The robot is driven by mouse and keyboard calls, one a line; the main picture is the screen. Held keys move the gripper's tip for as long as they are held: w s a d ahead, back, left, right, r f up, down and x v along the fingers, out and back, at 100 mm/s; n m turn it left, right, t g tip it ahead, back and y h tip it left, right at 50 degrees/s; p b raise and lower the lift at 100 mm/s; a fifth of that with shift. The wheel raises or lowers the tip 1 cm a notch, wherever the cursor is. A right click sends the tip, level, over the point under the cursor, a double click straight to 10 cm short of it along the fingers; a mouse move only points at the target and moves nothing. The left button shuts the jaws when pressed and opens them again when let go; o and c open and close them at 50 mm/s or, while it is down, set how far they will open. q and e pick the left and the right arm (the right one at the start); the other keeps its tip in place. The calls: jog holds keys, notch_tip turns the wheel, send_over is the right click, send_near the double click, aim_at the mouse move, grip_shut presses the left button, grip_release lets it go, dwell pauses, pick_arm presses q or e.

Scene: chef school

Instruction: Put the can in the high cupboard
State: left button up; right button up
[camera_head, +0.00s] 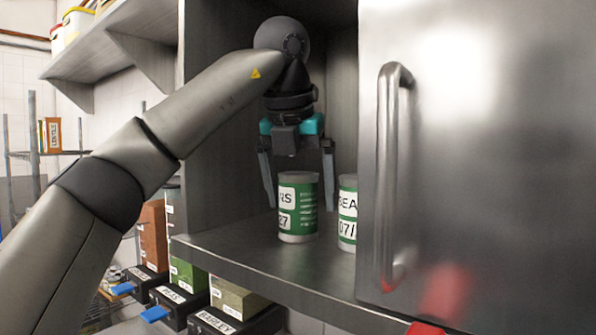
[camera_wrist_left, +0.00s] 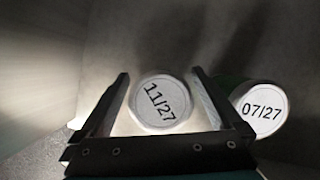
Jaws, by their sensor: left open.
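A green and white can (camera_head: 298,207) stands upright on the shelf inside the high metal cupboard (camera_head: 262,262). Its white lid marked 11/27 (camera_wrist_left: 160,103) shows in the left wrist view. My left gripper (camera_head: 300,205) points down over this can, with its fingers open on either side of it. In the left wrist view the lid lies between the two fingers (camera_wrist_left: 160,101), with a gap at each side. A second green and white can (camera_head: 348,212) stands to the right, partly hidden by the door. Its lid reads 07/27 (camera_wrist_left: 263,107). My right gripper is not in view.
The metal cupboard door (camera_head: 480,120) with a long vertical handle (camera_head: 389,180) covers the right of the head view. A wall shelf (camera_head: 125,45) is at the upper left. Boxes and black bins (camera_head: 178,299) stand below the cupboard. The shelf left of the cans is bare.

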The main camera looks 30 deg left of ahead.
pick_arm(q)
jog(key=v, duration=1.2)
jog(key=shift+c, duration=0.3)
dwell(1.2)
